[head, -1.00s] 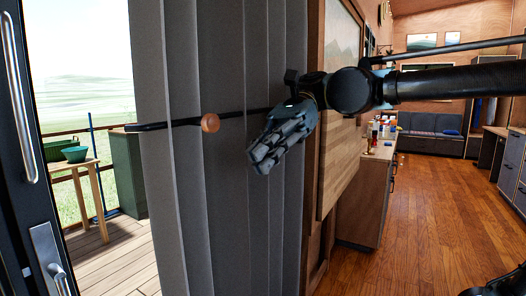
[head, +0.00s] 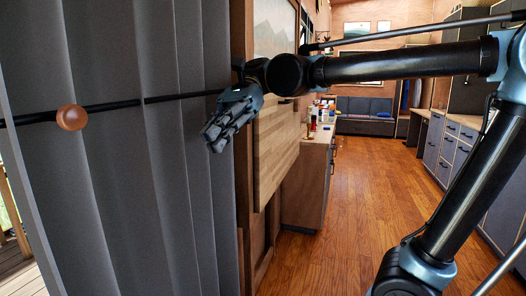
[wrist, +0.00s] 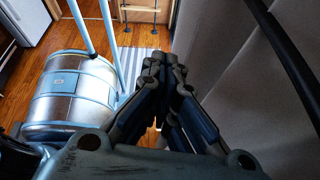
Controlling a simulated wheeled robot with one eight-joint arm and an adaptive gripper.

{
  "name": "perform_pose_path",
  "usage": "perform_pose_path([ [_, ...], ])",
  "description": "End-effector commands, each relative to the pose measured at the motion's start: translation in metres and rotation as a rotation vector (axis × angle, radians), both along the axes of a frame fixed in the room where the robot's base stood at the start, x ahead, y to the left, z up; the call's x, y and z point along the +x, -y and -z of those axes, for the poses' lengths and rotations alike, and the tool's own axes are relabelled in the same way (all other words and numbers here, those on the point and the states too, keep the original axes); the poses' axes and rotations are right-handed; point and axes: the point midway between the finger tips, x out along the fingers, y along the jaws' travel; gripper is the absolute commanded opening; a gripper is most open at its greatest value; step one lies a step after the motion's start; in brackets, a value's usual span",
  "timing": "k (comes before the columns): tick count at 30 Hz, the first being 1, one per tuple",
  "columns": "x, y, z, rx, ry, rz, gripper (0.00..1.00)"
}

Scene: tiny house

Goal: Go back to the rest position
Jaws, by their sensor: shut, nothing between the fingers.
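My gripper (head: 212,136) is at the end of my outstretched arm, left of centre in the head view. It is in front of the grey curtain (head: 110,190), near the curtain's right edge. The fingers point down and to the left. In the wrist view my gripper (wrist: 165,62) shows its fingers together at the tips, with nothing between them. The grey curtain (wrist: 235,65) hangs close on the right side of the wrist view. I cannot tell whether the gripper touches it.
A dark rod with a round wooden knob (head: 72,117) crosses the curtain. A wooden panel (head: 276,140) and a cabinet with items (head: 308,185) stand right of the curtain. Wood floor (head: 350,190) runs clear toward a grey sofa (head: 365,108). Drawers (head: 450,150) line the right.

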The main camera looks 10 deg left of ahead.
Motion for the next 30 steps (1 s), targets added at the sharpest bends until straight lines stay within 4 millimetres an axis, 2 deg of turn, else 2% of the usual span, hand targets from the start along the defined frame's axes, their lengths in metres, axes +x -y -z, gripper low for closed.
perform_pose_path([
  [5, 0.014, 0.005, 0.010, 0.026, 0.031, 0.028, 0.00],
  [8, 0.034, 0.014, 0.028, 0.071, 0.087, 0.065, 0.00],
  [14, 0.086, 0.045, 0.079, 0.177, 0.264, 0.142, 0.00],
  [23, 0.156, 0.107, 0.155, 0.274, 0.561, 0.191, 0.00],
  [30, 0.198, 0.169, 0.214, 0.289, 0.799, 0.173, 0.00],
])
